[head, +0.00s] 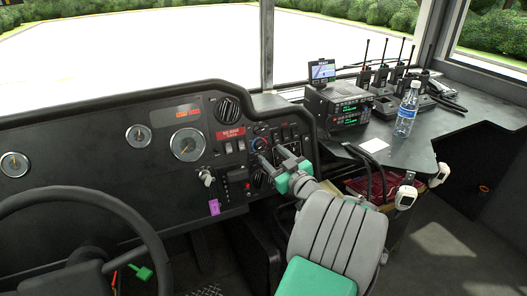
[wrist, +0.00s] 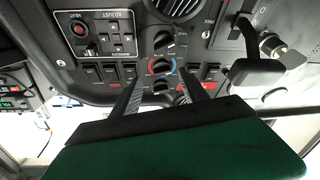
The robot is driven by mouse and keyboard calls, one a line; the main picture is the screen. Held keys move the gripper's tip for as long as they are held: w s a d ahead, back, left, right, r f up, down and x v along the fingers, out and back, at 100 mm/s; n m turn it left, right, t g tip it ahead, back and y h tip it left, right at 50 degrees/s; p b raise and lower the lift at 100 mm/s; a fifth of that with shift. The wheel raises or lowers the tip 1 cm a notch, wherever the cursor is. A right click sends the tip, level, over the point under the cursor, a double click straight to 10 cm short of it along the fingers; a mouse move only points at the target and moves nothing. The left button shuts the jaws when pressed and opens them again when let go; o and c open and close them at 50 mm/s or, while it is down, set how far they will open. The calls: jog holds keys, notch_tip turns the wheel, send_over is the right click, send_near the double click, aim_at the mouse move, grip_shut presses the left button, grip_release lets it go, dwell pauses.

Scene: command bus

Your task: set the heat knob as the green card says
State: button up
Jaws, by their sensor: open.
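The heat knob (wrist: 160,67) is a black dial with a blue and red arc round it, the middle one of a column of three dark knobs in the wrist view. In the head view its dial (head: 260,143) shows on the dash just beyond my gripper (head: 268,156). My gripper is open, and its two dark fingers (wrist: 157,80) point at the panel on either side of the knob column. I cannot tell whether they touch the knob. No green card with readable writing can be made out. A small green piece (head: 142,272) shows low by the steering wheel, its nature unclear.
Switches surround the knobs. A black lever handle (wrist: 258,72) juts out beside the right finger. The steering wheel (head: 90,215) is at left. A side desk holds radios (head: 338,106), a water bottle (head: 407,112) and a white card (head: 374,145).

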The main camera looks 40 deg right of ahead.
aim_at(263, 148)
jog(key=w, duration=0.4)
jog(key=shift+w+d+f, duration=0.1)
jog(key=shift+w+d, duration=0.1)
jog(key=shift+w, duration=0.1)
jog(key=shift+c, duration=0.5)
jog(key=shift+s, duration=0.1)
grip_shut()
